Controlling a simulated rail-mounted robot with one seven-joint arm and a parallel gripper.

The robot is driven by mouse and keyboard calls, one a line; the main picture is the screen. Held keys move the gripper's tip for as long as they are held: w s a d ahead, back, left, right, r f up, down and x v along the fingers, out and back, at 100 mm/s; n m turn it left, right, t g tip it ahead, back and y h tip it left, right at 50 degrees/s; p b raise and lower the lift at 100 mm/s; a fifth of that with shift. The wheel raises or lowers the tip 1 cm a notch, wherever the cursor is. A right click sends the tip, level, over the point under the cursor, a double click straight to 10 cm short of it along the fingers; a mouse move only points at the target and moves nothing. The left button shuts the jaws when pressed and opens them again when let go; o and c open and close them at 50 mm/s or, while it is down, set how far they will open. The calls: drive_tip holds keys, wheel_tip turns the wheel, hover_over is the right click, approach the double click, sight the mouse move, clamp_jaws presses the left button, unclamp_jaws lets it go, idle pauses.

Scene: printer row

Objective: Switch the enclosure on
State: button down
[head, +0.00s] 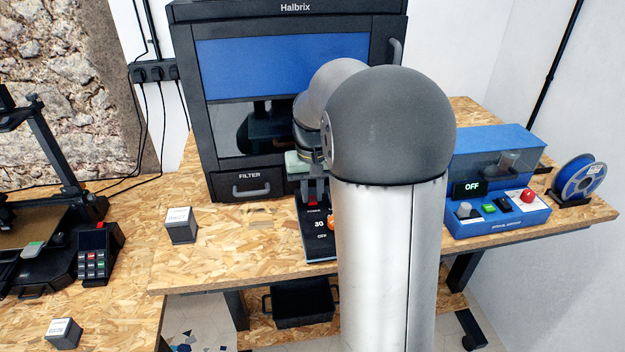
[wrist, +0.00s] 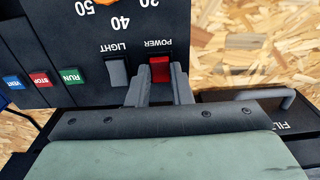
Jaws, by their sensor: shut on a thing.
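The enclosure (head: 188,110) is a tall black cabinet labelled Halbrix, with a blue front panel, a dark window and a FILTER drawer (head: 250,187). The black control box (head: 316,246) stands in front of it, partly hidden by my arm. In the wrist view its red POWER switch (wrist: 160,70) sits between my fingertips, beside a grey LIGHT switch (wrist: 117,72). My gripper (wrist: 158,80) is shut on the red switch, one finger on each side. In the head view my gripper (head: 315,188) comes down on the box's far end. I cannot tell which way the switch is set.
RUN, STOP and VENT buttons (wrist: 39,79) lie beside the LIGHT switch. A blue machine (head: 497,150) showing OFF and a blue spool (head: 580,180) stand at right. A small grey box (head: 181,226) stands on the table at left. The board (head: 215,255) in front is clear.

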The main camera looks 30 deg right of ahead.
sight(313, 201)
idle(0.3)
drive_tip(key=c, duration=1.3)
unclamp_jaws()
drive_tip(key=shift+r, duration=0.1)
wheel_tip(313, 201, up, 17)
drive_tip(key=b, duration=0.1)
drive_tip(key=shift+s, duration=0.25)
drive_tip(key=shift+r, duration=0.1)
drive_tip(key=s+a+f+n, duration=0.1)
drive_tip(key=s+a+f, duration=0.6)
drive_tip(key=s+f, duration=0.3)
drive_tip(key=s+a+f+n, duration=0.2)
drive_tip(key=s+a+f, duration=0.5)
drive_tip(key=s+f, duration=0.3)
drive_tip(key=s, duration=0.2)
drive_tip(key=shift+s+f+n, duration=0.3)
drive_tip(key=shift+f, duration=0.1)
